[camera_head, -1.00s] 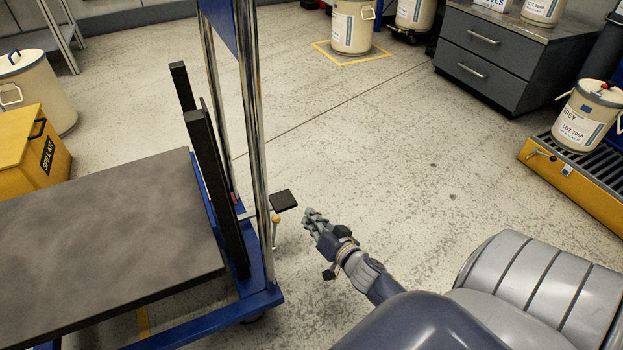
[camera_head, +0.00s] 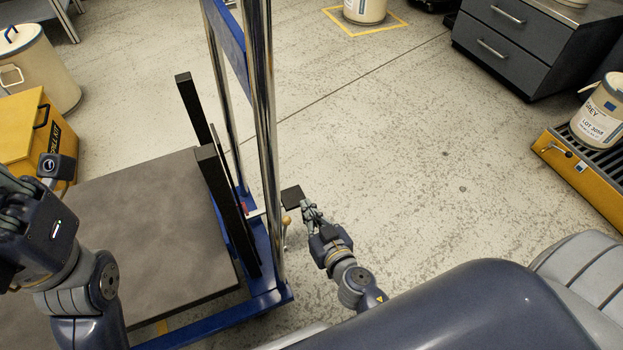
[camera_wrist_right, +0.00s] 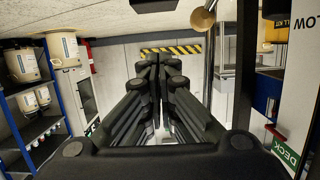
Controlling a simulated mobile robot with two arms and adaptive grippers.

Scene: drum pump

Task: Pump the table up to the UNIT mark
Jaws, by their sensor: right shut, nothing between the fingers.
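The lift table has a dark grey top (camera_head: 150,215), low in a blue frame (camera_head: 262,300) with chrome posts (camera_head: 266,150). A flat black pedal (camera_head: 292,197) sticks out to the right of the posts, with a wooden knob (camera_head: 286,220) beside it. My right gripper (camera_head: 307,207) is shut and empty, close by the pedal and knob; contact cannot be told. In the right wrist view its fingers (camera_wrist_right: 157,65) are together, with the knob (camera_wrist_right: 203,20) at upper right. My left gripper (camera_head: 12,195) is at the left edge, partly cut off. I cannot make out a UNIT mark.
A yellow spill kit box (camera_head: 25,130) and a cream drum (camera_head: 45,70) stand at left. The floor between is clear.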

